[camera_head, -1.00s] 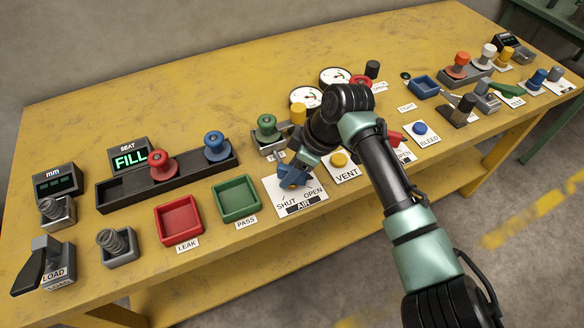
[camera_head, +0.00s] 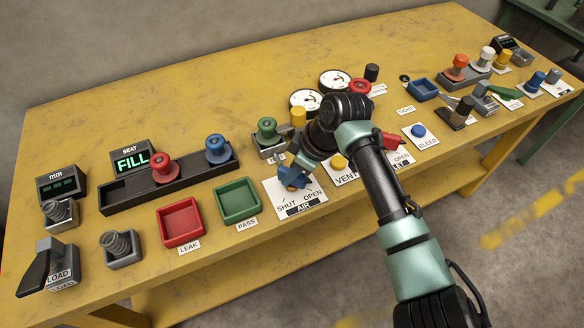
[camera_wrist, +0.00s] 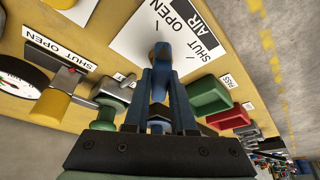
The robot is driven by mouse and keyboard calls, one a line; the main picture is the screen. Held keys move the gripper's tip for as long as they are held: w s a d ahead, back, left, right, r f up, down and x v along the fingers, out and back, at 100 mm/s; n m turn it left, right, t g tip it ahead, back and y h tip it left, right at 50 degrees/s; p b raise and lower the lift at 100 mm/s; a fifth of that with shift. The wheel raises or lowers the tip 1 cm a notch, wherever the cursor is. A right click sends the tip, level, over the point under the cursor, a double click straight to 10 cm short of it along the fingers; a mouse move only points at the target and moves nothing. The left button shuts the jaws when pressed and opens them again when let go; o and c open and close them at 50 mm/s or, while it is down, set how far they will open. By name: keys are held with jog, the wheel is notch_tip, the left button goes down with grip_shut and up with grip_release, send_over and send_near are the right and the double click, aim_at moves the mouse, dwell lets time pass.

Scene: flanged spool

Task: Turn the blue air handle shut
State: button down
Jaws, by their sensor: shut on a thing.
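The blue air handle (camera_head: 291,181) stands on its white AIR plate (camera_head: 313,204), marked SHUT and OPEN, at the front of the yellow table. It also shows in the wrist view (camera_wrist: 162,42), at the fingertips. My gripper (camera_head: 295,173) reaches down from the right and is shut on the handle. In the wrist view my gripper's two fingers (camera_wrist: 161,80) close around the handle's near part. The plate's SHUT and OPEN words lie beyond the handle there. The fingers hide part of the handle, and I cannot tell its exact angle against the marks.
Left of the plate are the green PASS tray (camera_head: 237,199) and the red LEAK tray (camera_head: 180,222). A green knob (camera_head: 267,131) stands behind the plate. The yellow VENT button (camera_head: 339,162) is close on the right, partly under my arm. The SEAT display (camera_head: 132,162) reads FILL.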

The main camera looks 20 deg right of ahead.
jog(key=m+p, duration=0.2)
jog(key=p, duration=0.1)
jog(key=m+h+p, duration=0.1)
jog(key=m+p, duration=0.1)
jog(key=shift+a+r+t, duration=0.1)
jog(key=shift+r+t, duration=0.2)
jog(key=shift+t, duration=0.1)
jog(key=m+h+p, duration=0.2)
jog(key=m+p, duration=0.2)
jog(key=shift+m, duration=0.3)
jog(key=m+h+p, duration=0.1)
jog(key=m, duration=0.1)
jog(key=m+p, duration=0.1)
jog(key=m, duration=0.1)
jog(key=shift+f+h, duration=0.2)
jog(key=shift+h, duration=0.2)
jog(key=shift+m+g+h, duration=0.3)
jog(key=shift+m+h, duration=0.3)
jog(key=shift+m, duration=1.5)
jog(key=c, duration=0.7)
grip_release()
jog(key=shift+c, duration=0.2)
